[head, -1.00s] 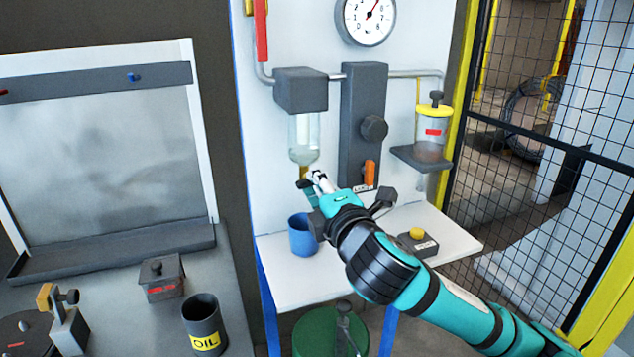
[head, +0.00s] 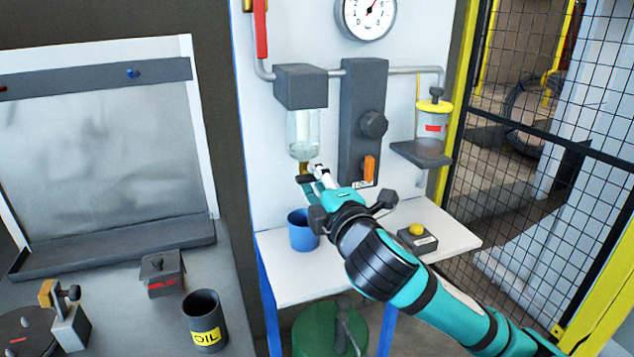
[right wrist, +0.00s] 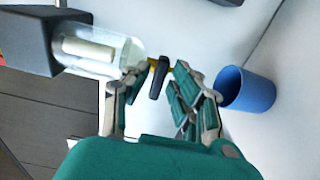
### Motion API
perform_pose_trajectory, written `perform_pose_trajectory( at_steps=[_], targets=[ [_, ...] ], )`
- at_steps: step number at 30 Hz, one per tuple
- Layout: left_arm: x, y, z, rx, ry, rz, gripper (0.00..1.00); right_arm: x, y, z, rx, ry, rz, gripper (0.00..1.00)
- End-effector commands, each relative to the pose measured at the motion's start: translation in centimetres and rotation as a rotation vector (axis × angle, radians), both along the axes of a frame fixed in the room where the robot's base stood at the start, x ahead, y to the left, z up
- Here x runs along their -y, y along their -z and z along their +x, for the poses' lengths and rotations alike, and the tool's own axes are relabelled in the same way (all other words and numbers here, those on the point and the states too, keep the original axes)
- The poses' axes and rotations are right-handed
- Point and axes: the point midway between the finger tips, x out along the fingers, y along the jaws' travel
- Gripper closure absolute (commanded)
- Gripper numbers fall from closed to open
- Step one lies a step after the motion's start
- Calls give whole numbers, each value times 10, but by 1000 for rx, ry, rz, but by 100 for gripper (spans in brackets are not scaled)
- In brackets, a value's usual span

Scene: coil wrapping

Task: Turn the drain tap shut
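The drain tap (head: 304,178) hangs under the clear filter bowl (head: 304,134), with a brass stem and a dark handle. In the right wrist view the dark tap handle (right wrist: 158,80) lies crosswise between my fingers, and the bowl (right wrist: 105,50) is to its left. My right gripper (head: 316,177) is at the tap in the head view. In the right wrist view my right gripper (right wrist: 156,84) is open, with one finger on each side of the handle and gaps visible. Whether a finger touches the tap is unclear. My left gripper is not in view.
A blue cup (head: 302,232) stands on the white shelf (head: 290,288) below the tap. An orange lever (head: 370,168) and a dark knob (head: 374,124) are to the right. A small box with a yellow button (head: 416,231) sits on the shelf. A mesh fence (head: 540,150) stands farther right.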

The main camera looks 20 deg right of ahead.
Motion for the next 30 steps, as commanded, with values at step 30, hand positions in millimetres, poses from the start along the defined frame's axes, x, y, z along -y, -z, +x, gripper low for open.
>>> perform_pose_trajectory(
  at_steps=[30],
  targets=[
    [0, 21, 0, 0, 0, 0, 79, 0, -5, 0, 35, 6, -822, 65]
  ],
)
